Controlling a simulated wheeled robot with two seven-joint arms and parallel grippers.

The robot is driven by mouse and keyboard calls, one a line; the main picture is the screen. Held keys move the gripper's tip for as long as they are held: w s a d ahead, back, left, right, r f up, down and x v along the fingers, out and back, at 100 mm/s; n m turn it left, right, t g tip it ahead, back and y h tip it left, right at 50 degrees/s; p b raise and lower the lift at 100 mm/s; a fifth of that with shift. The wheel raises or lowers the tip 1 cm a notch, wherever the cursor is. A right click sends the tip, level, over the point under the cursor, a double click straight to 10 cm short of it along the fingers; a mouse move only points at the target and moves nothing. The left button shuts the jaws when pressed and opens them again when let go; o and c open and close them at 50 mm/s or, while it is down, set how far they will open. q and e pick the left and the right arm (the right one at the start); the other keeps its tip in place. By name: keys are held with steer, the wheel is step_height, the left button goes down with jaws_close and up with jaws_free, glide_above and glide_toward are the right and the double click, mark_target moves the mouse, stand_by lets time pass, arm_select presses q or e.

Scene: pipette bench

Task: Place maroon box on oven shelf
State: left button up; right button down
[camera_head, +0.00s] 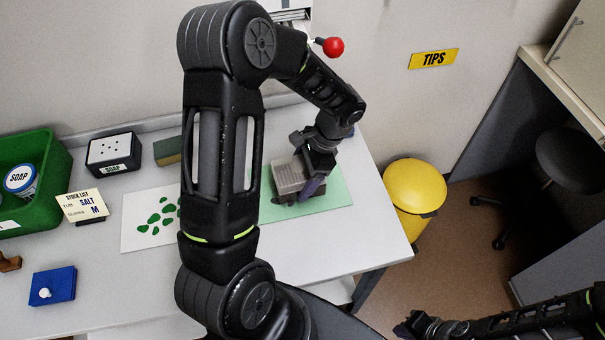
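I cannot make out a maroon box or an oven shelf for certain. A grey-brown block with a ridged top (289,175) sits on the pale green mat (335,197) at the table's right end. My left gripper (309,188) is down at the right side of this block, and a dark purplish part shows there. Whether its fingers hold the block is hidden. My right gripper (408,329) is low at the bottom edge, away from the table, dark and small. Its fingers are not clear.
A green bin (50,190), a soap box (114,153), a card stand (82,206) and a blue block (52,287) stand on the left. A red knob (333,46) is at the back. A yellow bin (414,188) stands beside the table. My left arm hides the middle.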

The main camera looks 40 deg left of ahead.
arm_select(q)
steer(key=o, duration=1.5)
steer(key=shift+f, duration=0.1)
steer(key=shift+r+p, duration=0.3)
steer(key=shift+w+d+r+b, duration=0.1)
steer(key=shift+w+r+b, duration=0.1)
steer(key=shift+r+b, duration=0.1)
steer(key=b+v, duration=0.1)
steer(key=v, duration=1)
steer(key=shift+r+b, duration=0.1)
steer(key=shift+b, duration=0.3)
